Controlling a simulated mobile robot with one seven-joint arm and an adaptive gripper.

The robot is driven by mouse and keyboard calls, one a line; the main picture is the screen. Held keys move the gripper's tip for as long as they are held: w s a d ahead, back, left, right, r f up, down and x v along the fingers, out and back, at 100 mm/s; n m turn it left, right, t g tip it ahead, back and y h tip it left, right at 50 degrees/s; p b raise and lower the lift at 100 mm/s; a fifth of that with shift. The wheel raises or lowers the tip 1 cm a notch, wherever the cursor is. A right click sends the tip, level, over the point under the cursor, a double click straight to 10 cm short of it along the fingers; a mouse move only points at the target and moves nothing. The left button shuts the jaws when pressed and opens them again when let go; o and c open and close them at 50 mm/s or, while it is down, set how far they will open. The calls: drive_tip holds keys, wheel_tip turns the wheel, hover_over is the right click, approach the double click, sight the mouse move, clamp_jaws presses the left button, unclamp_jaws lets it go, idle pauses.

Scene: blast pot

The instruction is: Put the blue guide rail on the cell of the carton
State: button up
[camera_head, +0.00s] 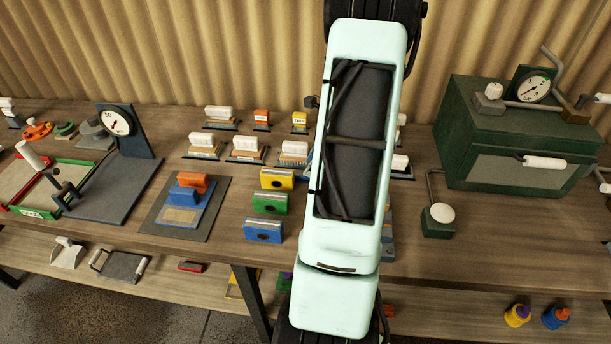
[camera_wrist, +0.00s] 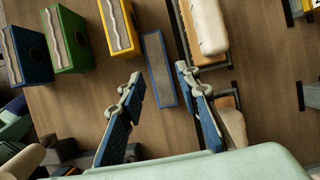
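I cannot tell which of these blue things is the guide rail. No carton or cell is clearly recognisable.
A green block (camera_head: 270,203) and a yellow block (camera_head: 277,179) stand beside the blue one. Brush-like pieces with white tops (camera_head: 247,145) stand behind. A dark mat (camera_head: 160,230) bears blue and orange parts. A green cabinet (camera_head: 510,135) and a dial stand (camera_head: 130,135) are tall.

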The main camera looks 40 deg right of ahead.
drive_tip(key=x, duration=0.3)
drive_tip(key=shift+a+f, duration=0.1)
drive_tip(key=shift+f, duration=0.1)
clamp_jaws()
